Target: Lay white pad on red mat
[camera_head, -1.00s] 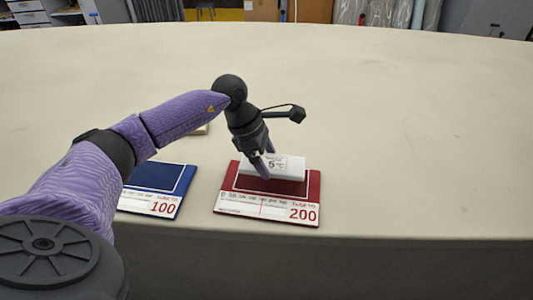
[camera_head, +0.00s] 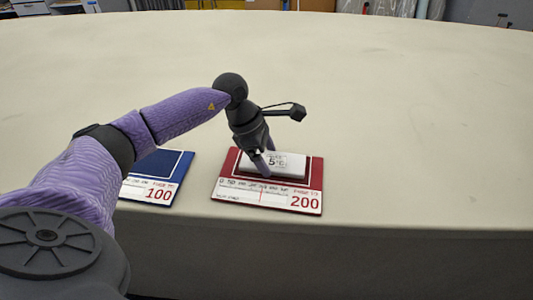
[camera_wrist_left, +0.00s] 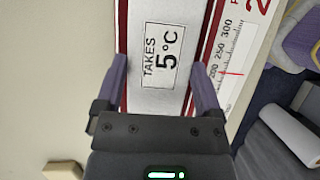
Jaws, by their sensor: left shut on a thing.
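The white pad (camera_head: 287,166) is a flat slab labelled "5°C". It is over the red panel of the red mat (camera_head: 313,178), low and nearly level. A dark band shows along its edge, and I cannot tell whether it touches the mat. My left gripper (camera_head: 263,167) points down and is shut on the pad near its left end. In the left wrist view the pad (camera_wrist_left: 142,92) fills the space between my fingers (camera_wrist_left: 157,68), with the red mat (camera_wrist_left: 211,45) showing along both sides. My right gripper is not in view.
A blue mat (camera_head: 160,165) marked 100 lies to the left of the red mat, partly behind my left arm. A pale block (camera_wrist_left: 62,171) shows at the lower left of the left wrist view. The table's front edge is close below both mats. The table (camera_head: 420,110) behind and to the right is clear.

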